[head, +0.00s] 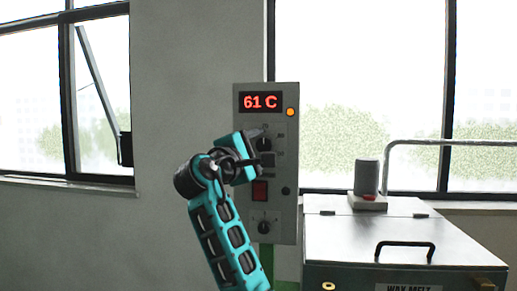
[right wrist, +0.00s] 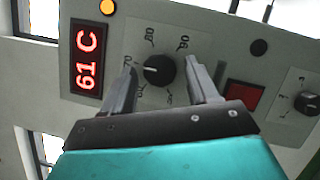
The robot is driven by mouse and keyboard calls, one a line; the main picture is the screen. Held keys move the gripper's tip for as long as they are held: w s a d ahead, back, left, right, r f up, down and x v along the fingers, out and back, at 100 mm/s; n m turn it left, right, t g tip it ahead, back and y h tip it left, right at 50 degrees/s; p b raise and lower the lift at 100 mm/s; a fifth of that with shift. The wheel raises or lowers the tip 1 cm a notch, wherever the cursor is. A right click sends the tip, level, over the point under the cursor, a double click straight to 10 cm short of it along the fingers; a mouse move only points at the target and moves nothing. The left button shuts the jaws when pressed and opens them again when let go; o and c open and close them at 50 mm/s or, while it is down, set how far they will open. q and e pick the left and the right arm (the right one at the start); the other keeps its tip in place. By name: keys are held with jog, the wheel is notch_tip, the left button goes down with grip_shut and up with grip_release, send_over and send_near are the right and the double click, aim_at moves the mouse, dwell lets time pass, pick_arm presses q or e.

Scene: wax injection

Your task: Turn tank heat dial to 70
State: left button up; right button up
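The grey control panel (head: 285,215) stands in the middle of the head view, with a red display (head: 260,102) reading 61 C. The tank heat dial (right wrist: 159,70) is a round black knob with a white pointer line, ringed by a printed scale. It also shows in the head view (head: 264,144), partly behind my gripper. My right gripper (right wrist: 163,78) is open, with one finger on each side of the dial and a gap visible on both sides. In the head view my right gripper (head: 252,150) is at the panel front. My left gripper is not in view.
Below the dial on the panel are a red rocker switch (head: 260,190) and a second black knob (head: 263,227). An orange lamp (head: 290,112) is lit beside the display. A metal wax melt tank (head: 375,235) with a black handle stands to the right.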

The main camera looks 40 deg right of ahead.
jog(key=shift+o, duration=0.4)
jog(key=shift+s+a+f, duration=0.1)
jog(key=shift+s+a, duration=0.05)
jog(key=shift+a, duration=0.35)
jog(key=b+v, duration=0.1)
jog(key=v, duration=1.1)
